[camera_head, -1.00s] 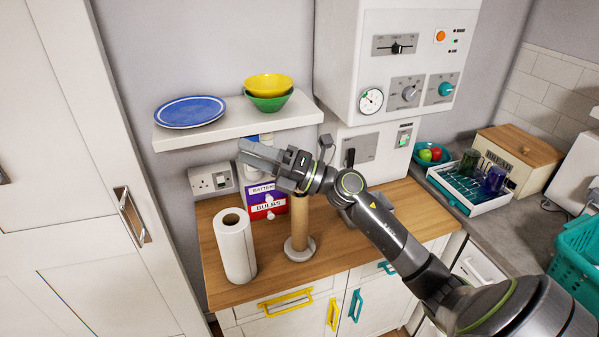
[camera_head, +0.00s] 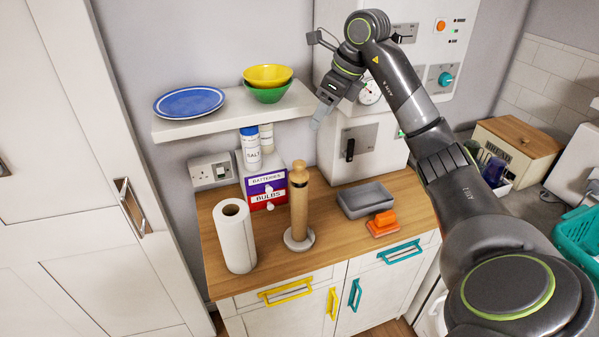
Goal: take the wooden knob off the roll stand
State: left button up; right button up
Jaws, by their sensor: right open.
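The roll stand (camera_head: 299,215) is an upright wooden post on a round pale base, standing on the wooden counter. The wooden knob (camera_head: 299,172) sits on top of the post. My right gripper (camera_head: 320,117) is above and a little right of the knob, clear of it, in front of the wall unit. It points down, open, with nothing visible in it. My left gripper is not in view.
A paper roll (camera_head: 235,237) stands just left of the stand. Behind are a batteries and bulbs box (camera_head: 265,190) and a shelf (camera_head: 215,120) with a plate and bowls. A grey tray (camera_head: 365,200) and orange item (camera_head: 383,221) lie right on the counter (camera_head: 340,245).

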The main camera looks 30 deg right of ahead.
jog(key=b, duration=0.7)
send_over(300, 162)
jog(key=s, duration=0.2)
jog(key=f, duration=1)
jog(key=shift+w+d+f, duration=0.2)
jog(key=shift+d+f, duration=0.05)
jog(key=shift+w+f, duration=0.1)
jog(key=shift+f, duration=0.1)
jog(key=p+x, duration=0.2)
jog(key=x, duration=0.2)
jog(key=shift+p, duration=0.4)
jog(key=shift+f, duration=0.7)
jog(key=c, duration=1)
